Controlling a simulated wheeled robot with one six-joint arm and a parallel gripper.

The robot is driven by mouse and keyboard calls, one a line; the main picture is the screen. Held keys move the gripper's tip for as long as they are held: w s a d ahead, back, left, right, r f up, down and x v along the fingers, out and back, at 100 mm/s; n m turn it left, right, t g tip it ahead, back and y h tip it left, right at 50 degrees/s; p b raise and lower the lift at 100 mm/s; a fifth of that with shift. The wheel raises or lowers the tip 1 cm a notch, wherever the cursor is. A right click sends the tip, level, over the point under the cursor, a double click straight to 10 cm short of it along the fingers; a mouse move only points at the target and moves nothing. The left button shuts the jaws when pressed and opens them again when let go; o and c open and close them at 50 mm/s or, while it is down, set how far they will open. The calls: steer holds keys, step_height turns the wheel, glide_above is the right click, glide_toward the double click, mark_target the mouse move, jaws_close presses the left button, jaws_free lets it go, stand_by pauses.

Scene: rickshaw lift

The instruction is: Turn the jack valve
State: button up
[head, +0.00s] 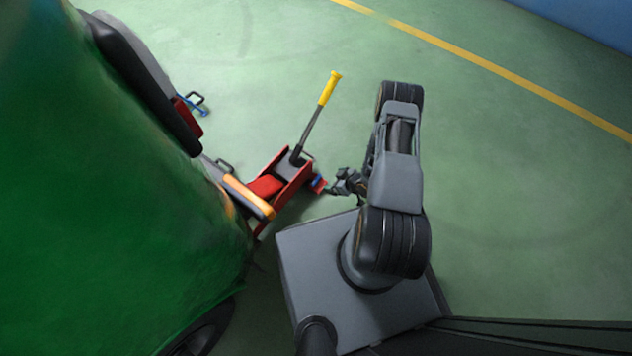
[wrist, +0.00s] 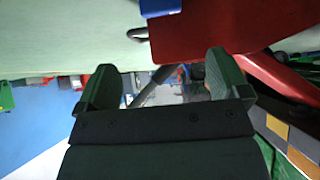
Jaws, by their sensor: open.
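The red floor jack (head: 290,182) stands on the green floor beside the green rickshaw (head: 110,220), its grey handle with a yellow grip (head: 330,88) tilted up. A small blue part, seemingly the jack valve (head: 318,181), sits at the jack's end nearest my arm. My gripper (head: 338,188) is just right of it. In the wrist view my gripper (wrist: 160,64) is open, with nothing visible held between its fingers. A blue piece (wrist: 160,8) and the red jack body (wrist: 240,22) show beyond the fingertips at the top. Whether the fingers touch the valve cannot be told.
The rickshaw with its orange-edged part (head: 248,195) closes off the left side of the jack. A blue-and-red item (head: 190,104) lies farther back by the rickshaw. The floor to the right, up to the yellow line (head: 480,62), is clear.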

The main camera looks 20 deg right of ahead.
mark_target(317, 179)
steer(key=b+x, duration=0.6)
steer(key=x, duration=0.7)
steer(key=shift+a+f, duration=0.2)
steer(key=shift+c, duration=0.4)
steer(key=c, duration=0.9)
steer(key=shift+o, duration=0.2)
